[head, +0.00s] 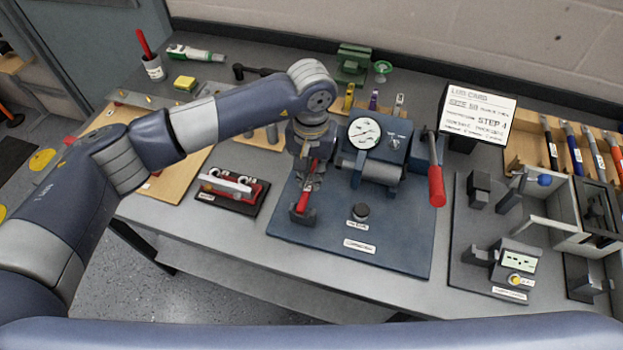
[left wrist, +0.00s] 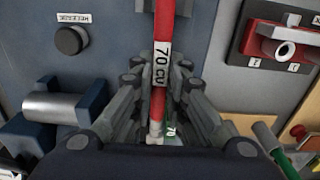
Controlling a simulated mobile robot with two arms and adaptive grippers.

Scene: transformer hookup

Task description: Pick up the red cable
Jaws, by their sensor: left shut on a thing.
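The red cable (head: 303,203) stands at the left front part of the blue base plate (head: 395,255). Its lower end is at a dark block (head: 302,216). My left gripper (head: 308,180) is over the plate, pointing down, with its fingers shut on the red cable. In the left wrist view the red cable (left wrist: 160,95) runs between the fingers (left wrist: 163,115) and bears a white "70 CU" label (left wrist: 162,62). A small green "70" tag (left wrist: 171,130) shows deeper between the fingers. My right gripper is in neither view.
Right of my left gripper are a round gauge (head: 365,134), a grey cylinder (head: 370,168) and a red-handled lever (head: 436,185). A red and black device (head: 232,188) lies to the left. A sign (head: 478,115) stands at the back right. The plate's front is mostly clear.

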